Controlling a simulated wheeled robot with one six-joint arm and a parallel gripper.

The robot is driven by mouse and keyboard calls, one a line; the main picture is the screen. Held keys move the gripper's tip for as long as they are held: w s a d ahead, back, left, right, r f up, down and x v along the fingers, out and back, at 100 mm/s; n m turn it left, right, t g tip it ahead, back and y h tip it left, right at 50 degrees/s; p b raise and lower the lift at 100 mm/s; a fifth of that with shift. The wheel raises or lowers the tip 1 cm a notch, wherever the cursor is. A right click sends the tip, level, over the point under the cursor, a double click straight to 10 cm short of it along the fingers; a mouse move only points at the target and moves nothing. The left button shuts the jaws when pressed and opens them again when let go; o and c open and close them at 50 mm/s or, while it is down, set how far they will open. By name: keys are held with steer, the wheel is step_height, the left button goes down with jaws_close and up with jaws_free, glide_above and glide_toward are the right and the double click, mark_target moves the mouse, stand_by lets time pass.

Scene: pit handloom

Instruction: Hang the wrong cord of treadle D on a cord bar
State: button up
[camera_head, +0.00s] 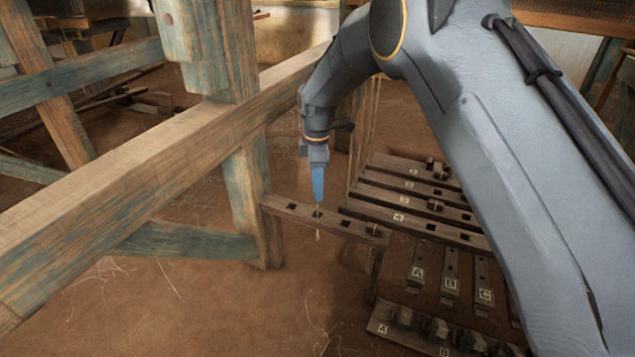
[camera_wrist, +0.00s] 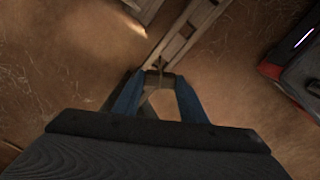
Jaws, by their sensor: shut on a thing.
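My gripper (camera_head: 318,202), with blue fingers, points down at a short wooden bar with square holes (camera_head: 345,224), which looks like a cord bar. The fingers are shut on a thin pale cord (camera_head: 317,236), whose end shows just below the bar. In the wrist view the fingers (camera_wrist: 158,92) straddle the slotted bar (camera_wrist: 181,42), and the cord between them is small and dark. I cannot tell whether the cord rests in a hole or only passes beside the bar. Treadle D is not clearly visible; my arm covers the area right of treadle C (camera_head: 485,296).
Treadles A (camera_head: 417,275) and B (camera_head: 450,284) lie right of the bar. Numbered wooden bars (camera_head: 410,205) lie behind them, with upright cords at their left. A lettered block rack (camera_head: 395,331) sits in front. A thick loom beam (camera_head: 130,185) and post (camera_head: 249,195) stand left.

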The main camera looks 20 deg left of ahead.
steer(key=shift+f+b, duration=0.8)
steer(key=shift+f, duration=0.65)
steer(key=shift+f+b, duration=0.4)
steer(key=shift+f, duration=1.7)
steer(key=o, duration=1.1)
step_height(320, 180, up, 8)
steer(key=p, duration=0.2)
steer(key=shift+f+p, duration=0.15)
steer(key=shift+p, duration=0.15)
steer(key=shift+r+p, duration=2.15)
steer(key=shift+r, duration=1.35)
